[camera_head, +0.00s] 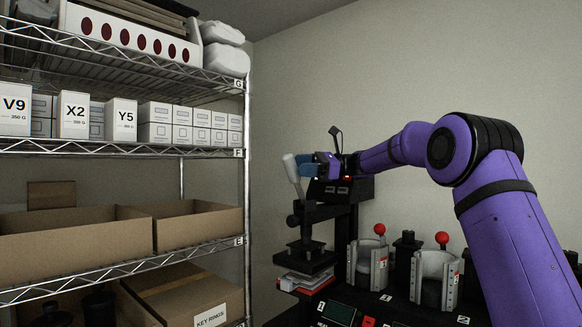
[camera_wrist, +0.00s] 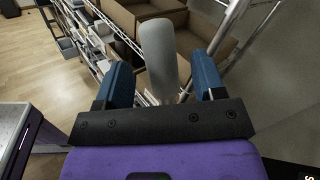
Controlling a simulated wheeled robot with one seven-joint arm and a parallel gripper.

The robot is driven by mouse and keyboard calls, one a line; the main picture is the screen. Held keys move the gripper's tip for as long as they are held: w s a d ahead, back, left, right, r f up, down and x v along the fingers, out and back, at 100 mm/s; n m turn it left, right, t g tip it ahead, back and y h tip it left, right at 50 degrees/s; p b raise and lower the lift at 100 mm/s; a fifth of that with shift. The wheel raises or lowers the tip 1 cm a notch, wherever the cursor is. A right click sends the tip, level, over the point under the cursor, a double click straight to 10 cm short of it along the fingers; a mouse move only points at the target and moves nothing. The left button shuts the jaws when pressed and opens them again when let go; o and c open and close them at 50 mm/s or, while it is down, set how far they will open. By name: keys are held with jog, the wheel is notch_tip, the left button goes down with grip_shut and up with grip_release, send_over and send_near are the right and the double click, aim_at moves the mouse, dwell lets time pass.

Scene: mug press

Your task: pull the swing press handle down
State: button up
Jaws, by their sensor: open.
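The swing press (camera_head: 307,258) is black and stands at the left end of the black bench. Its handle (camera_head: 292,172) has a light grey grip and is raised, leaning slightly left at the top. My gripper (camera_head: 307,165) has blue fingers and is beside the handle, reaching in from the right. In the wrist view the handle grip (camera_wrist: 159,58) is between the two open blue fingers (camera_wrist: 162,82), with a visible gap on both sides. The lower end of the handle is hidden behind the gripper's black crossbar in that view.
A wire shelf (camera_head: 120,150) with white boxes and cardboard bins (camera_head: 75,240) stands to the left. Mug presses (camera_head: 437,277) with red-knobbed levers (camera_head: 379,229) stand right of the swing press, below my arm. Bare wall lies behind.

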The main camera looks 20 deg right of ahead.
aim_at(291, 178)
jog(key=shift+w+a, duration=0.15)
jog(key=shift+a, duration=0.8)
jog(key=shift+w+a, duration=0.1)
jog(key=shift+a, duration=0.85)
jog(key=shift+c, duration=0.2)
grip_shut()
